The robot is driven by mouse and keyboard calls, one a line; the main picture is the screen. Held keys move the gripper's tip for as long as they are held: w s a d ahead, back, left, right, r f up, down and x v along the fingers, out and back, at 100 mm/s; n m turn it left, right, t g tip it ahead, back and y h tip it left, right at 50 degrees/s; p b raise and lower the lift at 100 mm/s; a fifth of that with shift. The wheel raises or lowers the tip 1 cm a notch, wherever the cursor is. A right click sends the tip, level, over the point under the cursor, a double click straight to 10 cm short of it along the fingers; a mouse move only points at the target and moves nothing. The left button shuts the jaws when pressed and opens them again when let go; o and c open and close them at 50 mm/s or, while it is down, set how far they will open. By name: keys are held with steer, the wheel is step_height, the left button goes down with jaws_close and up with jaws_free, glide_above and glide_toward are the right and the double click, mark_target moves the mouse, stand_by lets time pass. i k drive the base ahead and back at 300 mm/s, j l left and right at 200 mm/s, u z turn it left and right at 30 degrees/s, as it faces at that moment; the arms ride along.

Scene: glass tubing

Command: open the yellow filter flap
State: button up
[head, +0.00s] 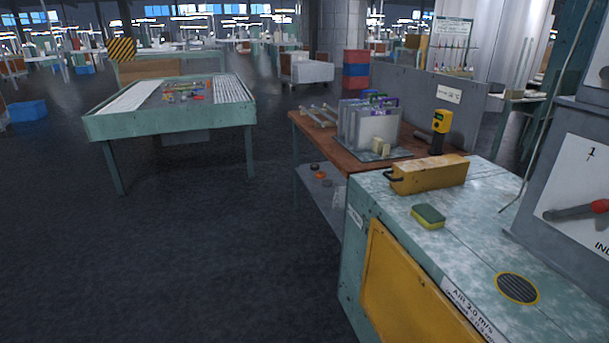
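A yellow panel (412,297) is set in the front of the pale green cabinet (357,240), at the lower right of the head view. It looks like the filter flap and appears to lie flat in the cabinet front, shut. Its lower part is cut off by the picture's bottom edge. No handle shows on the visible part. A white label (470,305) marked with an air speed is beside it on the cabinet's edge. My gripper is not in view.
On the cabinet top are a yellow box with a dark handle (430,175), a green-yellow sponge (428,216) and a round striped vent (517,288). A wooden table (335,150) with glass panes adjoins behind. Dark floor (200,260) left of the cabinet is clear.

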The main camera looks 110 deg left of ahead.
mark_target(417, 176)
steer(key=u, duration=3.25)
steer(key=i+j, duration=0.15)
steer(key=i, duration=0.35)
steer(key=i+j, duration=0.15)
steer(key=i, duration=0.3)
